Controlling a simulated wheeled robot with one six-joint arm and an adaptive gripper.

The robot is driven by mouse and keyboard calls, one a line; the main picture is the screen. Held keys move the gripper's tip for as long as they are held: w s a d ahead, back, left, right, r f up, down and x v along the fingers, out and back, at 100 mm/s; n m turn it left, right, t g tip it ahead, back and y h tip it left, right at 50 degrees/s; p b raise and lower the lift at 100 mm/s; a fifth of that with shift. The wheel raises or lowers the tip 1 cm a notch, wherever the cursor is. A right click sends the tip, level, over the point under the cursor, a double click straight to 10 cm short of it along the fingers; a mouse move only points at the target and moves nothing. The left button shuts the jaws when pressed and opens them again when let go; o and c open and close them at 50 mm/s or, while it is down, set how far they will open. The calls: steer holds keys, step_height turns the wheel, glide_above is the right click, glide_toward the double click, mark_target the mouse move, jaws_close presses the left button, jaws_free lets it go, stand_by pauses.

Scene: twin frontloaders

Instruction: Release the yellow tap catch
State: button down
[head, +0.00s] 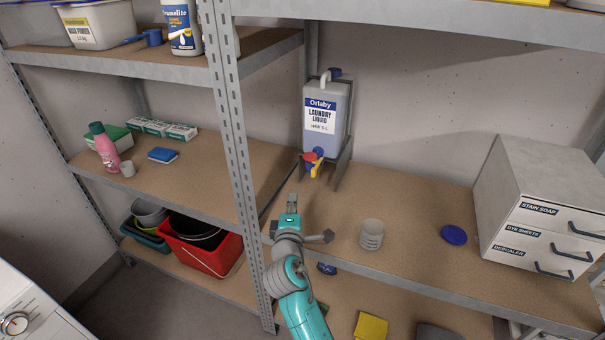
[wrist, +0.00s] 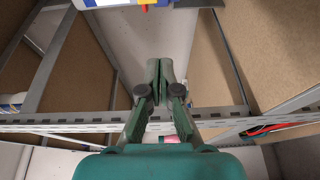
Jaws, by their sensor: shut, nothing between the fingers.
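The laundry liquid canister (head: 323,112) stands in a grey holder (head: 343,160) on the right-hand shelf. At its lower front is a small tap with blue, red and yellow parts; the yellow catch (head: 314,172) is the lowest-looking piece. In the wrist view, small tap parts show at the top edge, too cropped to tell the catch's position. My gripper (head: 292,202) is in front of and below the tap, a little to its left, apart from it. In the wrist view my gripper (wrist: 159,72) has its fingers together, with nothing between them.
A slotted shelf post (head: 236,165) stands close left of my arm. A translucent cup (head: 372,234), a blue lid (head: 453,235) and a white drawer unit (head: 545,205) are to the right. The board between cup and canister is clear.

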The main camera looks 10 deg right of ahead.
steer(key=shift+w+a+r, duration=0.15)
steer(key=shift+w+r, duration=0.4)
steer(key=w+d, duration=0.6)
steer(key=w, duration=0.1)
stand_by(0.7)
steer(key=shift+d, duration=0.2)
